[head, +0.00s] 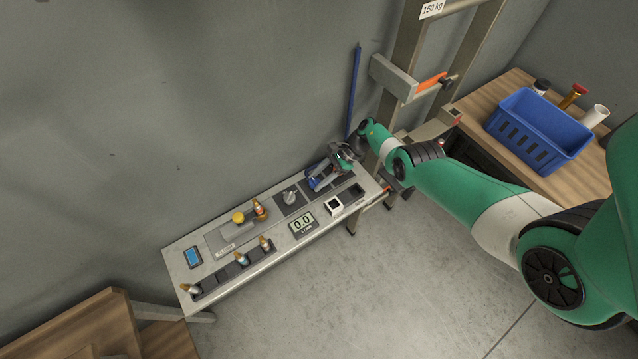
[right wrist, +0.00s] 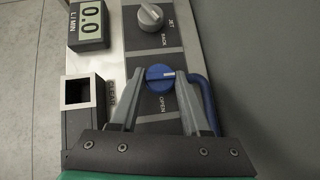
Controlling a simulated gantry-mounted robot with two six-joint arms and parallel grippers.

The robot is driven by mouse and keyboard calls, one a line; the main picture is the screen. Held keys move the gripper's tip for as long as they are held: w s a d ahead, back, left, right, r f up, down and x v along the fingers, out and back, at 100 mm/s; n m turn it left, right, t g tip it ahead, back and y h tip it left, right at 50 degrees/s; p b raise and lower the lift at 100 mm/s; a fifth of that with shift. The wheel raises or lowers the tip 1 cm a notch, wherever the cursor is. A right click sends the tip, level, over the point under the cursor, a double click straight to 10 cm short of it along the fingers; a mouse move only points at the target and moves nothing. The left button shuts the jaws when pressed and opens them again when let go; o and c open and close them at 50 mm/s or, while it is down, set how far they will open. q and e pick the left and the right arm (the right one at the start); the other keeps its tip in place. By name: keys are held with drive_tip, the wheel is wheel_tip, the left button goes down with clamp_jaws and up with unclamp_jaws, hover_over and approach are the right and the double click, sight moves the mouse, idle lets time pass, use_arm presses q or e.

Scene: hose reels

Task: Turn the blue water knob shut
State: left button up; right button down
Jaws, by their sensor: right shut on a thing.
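The blue water knob (right wrist: 160,78) sits on a dark plate marked OPEN, on the narrow grey bench panel (head: 229,259). In the right wrist view its pale mark lies across the picture. My right gripper (right wrist: 158,82) is shut on the knob, with one finger on each side of it. In the head view this gripper (head: 318,181) is at the panel's right part, and it hides most of the knob. My left gripper is not in view.
A grey knob (right wrist: 150,16) marked JET and BACK is beside the blue one. The flow display (right wrist: 88,24) reads 0.0 L/MIN. A square dark socket (right wrist: 83,92) stands close to the gripper. Nozzles (head: 241,258) and a blue crate (head: 537,132) are farther off.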

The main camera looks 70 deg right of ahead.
idle(0.3)
drive_tip(key=shift+c, duration=1.9)
unclamp_jaws()
drive_tip(key=shift+w, duration=0.1)
drive_tip(key=p+v, duration=0.2)
drive_tip(key=v, duration=0.5)
drive_tip(key=shift+p, duration=0.35)
drive_tip(key=shift+d+r, duration=0.15)
drive_tip(key=shift+r, duration=0.05)
